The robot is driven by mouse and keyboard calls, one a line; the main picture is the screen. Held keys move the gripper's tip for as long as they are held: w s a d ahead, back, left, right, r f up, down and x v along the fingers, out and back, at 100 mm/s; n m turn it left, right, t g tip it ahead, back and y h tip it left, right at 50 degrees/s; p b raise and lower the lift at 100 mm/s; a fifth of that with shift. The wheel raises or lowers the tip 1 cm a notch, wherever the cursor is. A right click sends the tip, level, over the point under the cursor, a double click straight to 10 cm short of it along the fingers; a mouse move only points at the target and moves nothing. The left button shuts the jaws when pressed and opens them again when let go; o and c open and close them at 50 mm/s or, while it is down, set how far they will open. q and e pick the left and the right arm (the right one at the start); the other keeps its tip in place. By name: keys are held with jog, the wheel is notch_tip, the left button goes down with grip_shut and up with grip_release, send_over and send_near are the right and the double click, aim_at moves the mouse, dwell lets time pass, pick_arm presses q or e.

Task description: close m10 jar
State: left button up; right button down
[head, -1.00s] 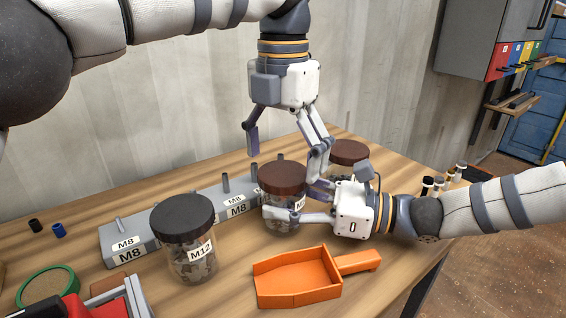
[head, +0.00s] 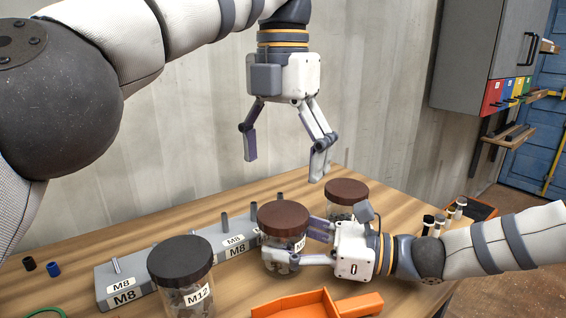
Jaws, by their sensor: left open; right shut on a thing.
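A clear jar with a brown lid (head: 283,216) stands on the table, its lid seated on top. Its label starts with "M", and the rest is hidden. My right gripper (head: 294,240) is shut around this jar's body from the right, below the lid. My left gripper (head: 284,168) is open and empty, pointing down, above and apart from the lid. Another brown-lidded jar (head: 347,192) stands behind to the right, partly hidden by my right gripper. A dark-lidded jar (head: 181,262) labelled M12 stands at the front left.
A grey block with pegs and M8 labels (head: 128,284) lies behind the jars. An orange scoop (head: 296,306) lies in front. Small dark and blue caps (head: 54,269) are at the left. Small bottles (head: 440,224) stand at the right, near my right arm.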

aim_at(283, 213)
pick_arm(q)
notch_tip(283, 213, down, 8)
dwell(0.5)
jog(key=c, duration=1.3)
jog(key=o, duration=1.4)
jog(key=shift+r, duration=0.1)
notch_tip(283, 213, up, 7)
jog(key=shift+r, duration=0.15)
